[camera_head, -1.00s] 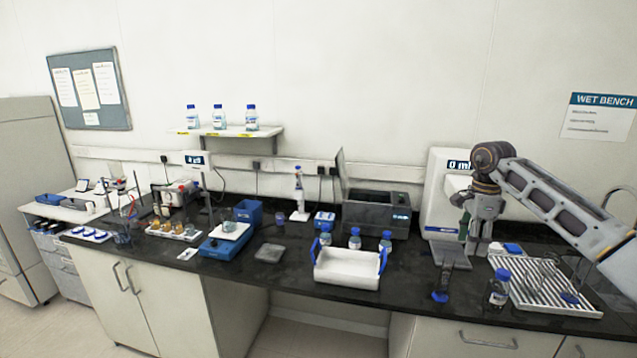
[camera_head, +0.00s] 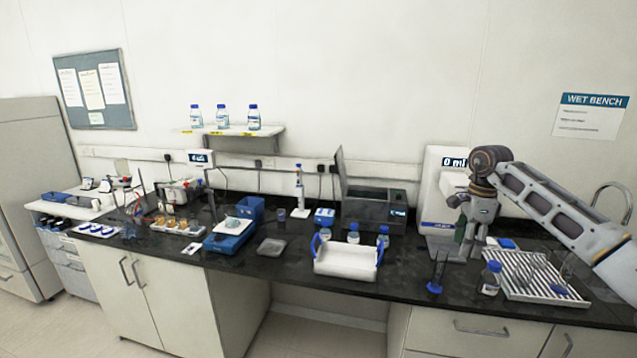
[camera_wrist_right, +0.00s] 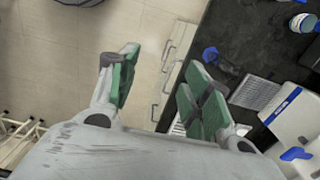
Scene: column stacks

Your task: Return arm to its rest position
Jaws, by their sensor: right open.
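My right arm comes in from the right in the head view, its elbow bent above the bench's right part. My right gripper (camera_head: 463,238) hangs down in front of the white dispenser (camera_head: 434,205) with the "0 ml" display. My left gripper is not in view.
Near the right arm stand a blue-based cylinder (camera_head: 437,272), a blue-capped bottle (camera_head: 490,282) and a white drying rack (camera_head: 535,287) with glassware. A white tray with blue handles (camera_head: 346,260) sits mid-bench. Open floor (camera_wrist_right: 55,70) lies in front of the bench.

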